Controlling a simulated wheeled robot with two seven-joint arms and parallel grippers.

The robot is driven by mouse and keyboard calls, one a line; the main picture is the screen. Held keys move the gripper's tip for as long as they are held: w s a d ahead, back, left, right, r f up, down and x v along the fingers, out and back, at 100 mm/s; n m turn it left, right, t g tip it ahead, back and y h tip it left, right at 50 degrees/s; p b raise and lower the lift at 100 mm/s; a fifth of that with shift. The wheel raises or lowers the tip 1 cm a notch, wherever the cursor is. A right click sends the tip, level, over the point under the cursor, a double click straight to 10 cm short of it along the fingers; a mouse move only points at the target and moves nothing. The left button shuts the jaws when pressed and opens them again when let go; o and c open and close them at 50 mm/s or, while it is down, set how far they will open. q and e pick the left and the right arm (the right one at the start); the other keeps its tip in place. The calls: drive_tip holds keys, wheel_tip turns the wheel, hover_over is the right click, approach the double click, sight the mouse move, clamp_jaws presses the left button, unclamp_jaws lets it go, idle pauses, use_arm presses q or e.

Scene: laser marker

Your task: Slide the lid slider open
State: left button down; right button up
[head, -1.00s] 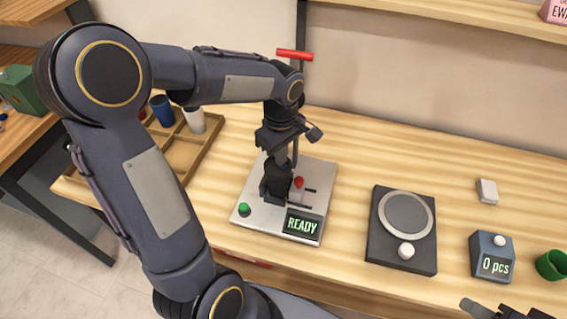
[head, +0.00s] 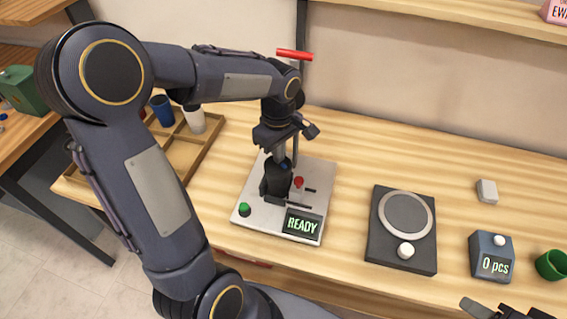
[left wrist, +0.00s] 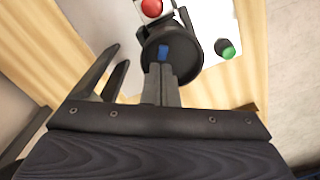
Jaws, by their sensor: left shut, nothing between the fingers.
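The laser marker (head: 262,215) is a pale plate with a READY display, a green button (head: 244,209) and a dark round holder (head: 272,186). A red knob (head: 299,182) stands beside the holder near dark bars, perhaps the lid slider; it also shows at the top of the left wrist view (left wrist: 151,8). My left gripper (head: 281,160) is shut and empty, pointing down over the holder. In the left wrist view its fingertips (left wrist: 162,70) overlap the holder's mouth, where something blue (left wrist: 163,51) shows; contact cannot be told. My right gripper (head: 505,309) is partly cut off at bottom right.
A red handle (head: 295,55) on a dark post rises behind the marker. A wooden tray (head: 185,155) with cups is at left. A black scale (head: 398,262), a counter box reading 0 pcs (head: 491,257) and a green cup (head: 552,265) are at right. The table behind the scale is mostly clear.

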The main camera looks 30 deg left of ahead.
use_arm(q)
drive_tip(key=shift+r, duration=0.1)
wheel_tip(320, 180, up, 7)
drive_tip(key=p, duration=0.5)
idle(0.6)
idle(0.3)
drive_tip(key=s+d+r+m+t+h, duration=0.2)
drive_tip(key=s+m, duration=0.4)
drive_tip(key=s, duration=0.3)
drive_tip(key=s+d+r+m+t+h, duration=0.1)
drive_tip(key=s+d+r+m+t, duration=0.1)
drive_tip(key=s+m, duration=0.5)
drive_tip(key=shift+s+d+r+t+h, duration=0.2)
drive_tip(key=shift+s+d+t+h, duration=0.2)
drive_tip(key=shift+s+d+t, duration=0.45)
